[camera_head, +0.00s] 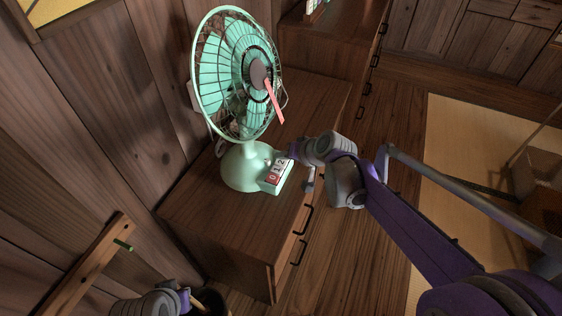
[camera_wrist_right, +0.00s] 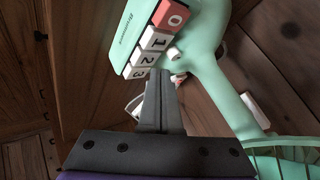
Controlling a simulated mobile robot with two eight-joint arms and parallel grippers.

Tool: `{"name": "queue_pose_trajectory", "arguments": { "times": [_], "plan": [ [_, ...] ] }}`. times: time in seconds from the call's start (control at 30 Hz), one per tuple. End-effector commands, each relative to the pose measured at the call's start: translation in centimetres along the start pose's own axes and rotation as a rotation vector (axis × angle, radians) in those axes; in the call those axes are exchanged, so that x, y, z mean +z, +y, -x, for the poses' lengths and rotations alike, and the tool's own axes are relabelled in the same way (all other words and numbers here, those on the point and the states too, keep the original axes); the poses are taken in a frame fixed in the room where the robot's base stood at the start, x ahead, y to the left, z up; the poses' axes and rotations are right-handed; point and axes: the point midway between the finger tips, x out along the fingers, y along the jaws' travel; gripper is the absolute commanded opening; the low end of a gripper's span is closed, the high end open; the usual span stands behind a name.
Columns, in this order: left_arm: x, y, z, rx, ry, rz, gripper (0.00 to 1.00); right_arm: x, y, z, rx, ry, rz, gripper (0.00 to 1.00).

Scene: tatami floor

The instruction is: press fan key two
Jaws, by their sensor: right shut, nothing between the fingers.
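A mint-green fan (camera_head: 243,165) stands on a wooden cabinet. Its base has a row of keys: a red key 0 (camera_wrist_right: 173,14), then white key 1 (camera_wrist_right: 156,39), key two (camera_wrist_right: 145,58) and key 3 (camera_wrist_right: 137,72). In the head view key two (camera_head: 282,161) shows beside my right gripper (camera_head: 292,153), and key 3 is hidden there. In the right wrist view my right gripper (camera_wrist_right: 159,73) is shut and empty, its tips close beside keys two and 3. I cannot tell whether they touch. My left gripper (camera_head: 187,299) is at the bottom edge, partly cut off.
The cabinet top (camera_head: 210,210) has free room in front of the fan. Black drawer handles (camera_head: 298,252) stick out on its right side. A wooden wall is close on the left. A pink-red ribbon (camera_head: 273,101) hangs at the fan's front. A wooden rail (camera_head: 85,265) is at lower left.

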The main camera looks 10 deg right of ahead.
Motion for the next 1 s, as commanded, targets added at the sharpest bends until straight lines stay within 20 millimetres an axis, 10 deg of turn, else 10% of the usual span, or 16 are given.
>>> {"name": "queue_pose_trajectory", "arguments": {
  "times": [1.0],
  "plan": [
    [0.19, 0.00, -0.49, 0.000, -0.002, 0.000, 0.00, 0.55, 0.56, -0.77, 0.000, 0.000, 0.000, 0.00]
  ]
}}
